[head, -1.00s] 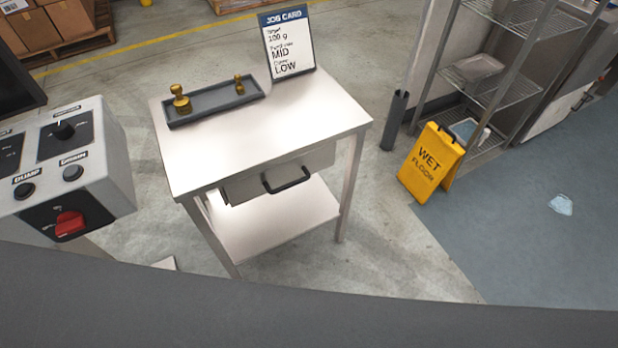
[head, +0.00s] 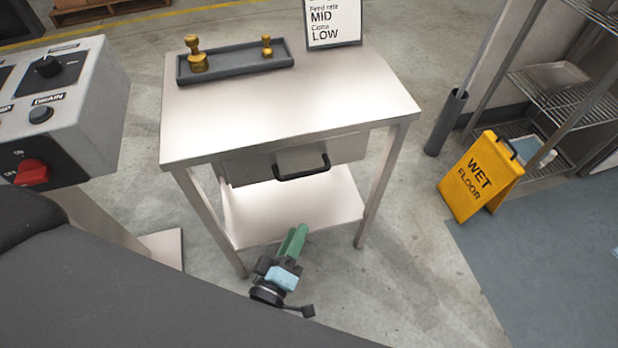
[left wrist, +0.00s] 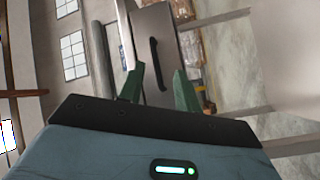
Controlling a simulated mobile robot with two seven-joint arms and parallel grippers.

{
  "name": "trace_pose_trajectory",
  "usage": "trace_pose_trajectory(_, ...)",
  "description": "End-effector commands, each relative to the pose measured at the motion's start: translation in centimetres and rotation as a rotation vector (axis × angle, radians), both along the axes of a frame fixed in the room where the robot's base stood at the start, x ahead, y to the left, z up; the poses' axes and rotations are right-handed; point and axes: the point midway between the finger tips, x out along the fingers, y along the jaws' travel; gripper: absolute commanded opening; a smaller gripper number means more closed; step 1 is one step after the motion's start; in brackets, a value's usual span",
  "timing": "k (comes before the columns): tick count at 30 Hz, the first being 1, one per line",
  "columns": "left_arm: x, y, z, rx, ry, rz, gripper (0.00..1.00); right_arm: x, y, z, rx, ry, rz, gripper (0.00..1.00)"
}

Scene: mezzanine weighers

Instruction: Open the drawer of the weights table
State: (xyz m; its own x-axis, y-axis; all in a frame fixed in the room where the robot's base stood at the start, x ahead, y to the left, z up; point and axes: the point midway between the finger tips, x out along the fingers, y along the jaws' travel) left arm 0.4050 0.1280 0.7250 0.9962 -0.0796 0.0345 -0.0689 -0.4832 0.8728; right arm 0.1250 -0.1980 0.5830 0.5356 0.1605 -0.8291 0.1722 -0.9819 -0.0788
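The weights table (head: 350,95) is a pale metal table with a lower shelf. Its drawer (head: 240,168) sits under the top and looks closed, with a dark bar handle (head: 303,172) on its front. My left gripper (head: 296,232) has green fingers and is low in front of the table, below and apart from the handle. In the left wrist view, its two fingers (left wrist: 158,85) stand apart with nothing between them; the drawer front (left wrist: 160,22) and the upright-looking handle (left wrist: 154,62) show beyond them. My right gripper is not in view.
A dark tray (head: 235,68) with two brass weights and a job card (head: 333,25) stand on the table. A control box (head: 85,115) is at the left. A yellow wet-floor sign (head: 478,180) and wire shelves (head: 550,95) are at the right. Floor in front is clear.

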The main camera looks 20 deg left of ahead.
Motion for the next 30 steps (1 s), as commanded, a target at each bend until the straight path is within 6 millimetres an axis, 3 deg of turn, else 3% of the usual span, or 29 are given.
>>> trace_pose_trajectory(1, 1.7, 0.1, -0.5, -0.091, -0.04, 0.044, 0.34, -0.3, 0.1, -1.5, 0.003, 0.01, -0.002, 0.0)
trace_pose_trajectory(3, 3.5, 0.4, 0.0, -0.199, -0.087, 0.103, 0.34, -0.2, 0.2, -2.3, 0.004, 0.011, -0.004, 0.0)
trace_pose_trajectory(10, 6.5, 1.2, 0.8, -0.404, -0.162, 0.211, 0.34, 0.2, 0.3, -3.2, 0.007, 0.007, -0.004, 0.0)
trace_pose_trajectory(20, 7.5, 1.5, 1.3, -0.425, -0.171, 0.225, 0.34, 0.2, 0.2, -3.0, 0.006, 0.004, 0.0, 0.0)
trace_pose_trajectory(30, 12.1, 2.4, 2.3, -0.423, -0.173, 0.224, 0.34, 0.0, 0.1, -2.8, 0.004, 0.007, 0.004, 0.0)
